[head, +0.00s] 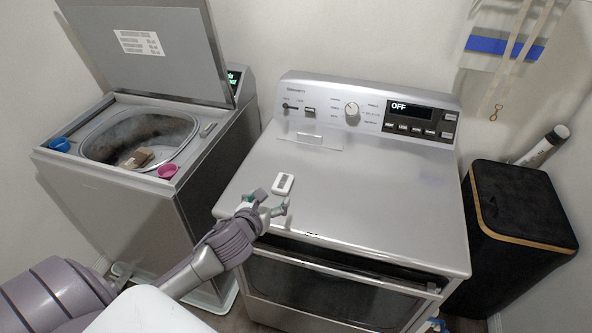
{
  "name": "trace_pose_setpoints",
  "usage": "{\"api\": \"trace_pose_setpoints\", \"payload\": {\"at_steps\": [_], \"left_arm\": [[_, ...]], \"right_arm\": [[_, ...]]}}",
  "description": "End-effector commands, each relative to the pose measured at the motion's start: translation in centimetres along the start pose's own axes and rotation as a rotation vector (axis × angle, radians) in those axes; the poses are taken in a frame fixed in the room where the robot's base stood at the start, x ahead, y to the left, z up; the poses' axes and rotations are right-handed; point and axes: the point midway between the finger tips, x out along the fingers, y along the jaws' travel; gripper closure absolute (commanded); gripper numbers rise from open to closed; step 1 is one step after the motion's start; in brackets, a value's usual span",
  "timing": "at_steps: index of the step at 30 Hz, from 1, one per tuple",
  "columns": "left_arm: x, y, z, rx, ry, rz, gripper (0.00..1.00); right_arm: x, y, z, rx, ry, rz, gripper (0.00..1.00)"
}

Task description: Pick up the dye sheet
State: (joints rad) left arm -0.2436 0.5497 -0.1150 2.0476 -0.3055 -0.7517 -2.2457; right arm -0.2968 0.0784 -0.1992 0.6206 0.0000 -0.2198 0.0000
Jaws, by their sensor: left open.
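A small white rectangular piece with a grey patch, which looks like the dye sheet (281,187), lies flat on the top of the silver dryer (380,205), near its front left part. My left gripper (272,200) is open and empty, just in front of and slightly left of the sheet. Its fingers are close to the sheet; I cannot tell whether they touch it. My right gripper is not in view.
The topload washer (120,195) stands at left with its lid (145,65) raised. A brown block (136,158) is in its drum; a blue cup (60,144) and pink cup (167,170) sit on its rim. A black hamper (525,210) stands at right. The dryer top is mostly clear.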

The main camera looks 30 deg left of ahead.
Motion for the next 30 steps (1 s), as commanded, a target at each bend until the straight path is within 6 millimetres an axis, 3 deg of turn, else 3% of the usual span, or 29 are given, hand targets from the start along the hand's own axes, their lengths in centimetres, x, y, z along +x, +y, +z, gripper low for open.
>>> {"api": "trace_pose_setpoints", "payload": {"at_steps": [5, 13, 23, 30], "left_arm": [[1.8, 0.0, 0.4, 0.008, -0.004, 0.002, 0.19], [6.9, 0.0, 0.3, 0.005, -0.003, 0.001, 0.19], [9.3, 0.1, 0.3, 0.005, -0.002, 0.001, 0.19], [12.3, 0.5, 0.1, 0.004, -0.004, 0.0, 0.19]], "right_arm": [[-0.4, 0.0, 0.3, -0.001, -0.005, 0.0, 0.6], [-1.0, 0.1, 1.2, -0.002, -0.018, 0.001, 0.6], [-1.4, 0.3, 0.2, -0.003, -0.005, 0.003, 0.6], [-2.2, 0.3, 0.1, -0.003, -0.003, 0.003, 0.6]]}}
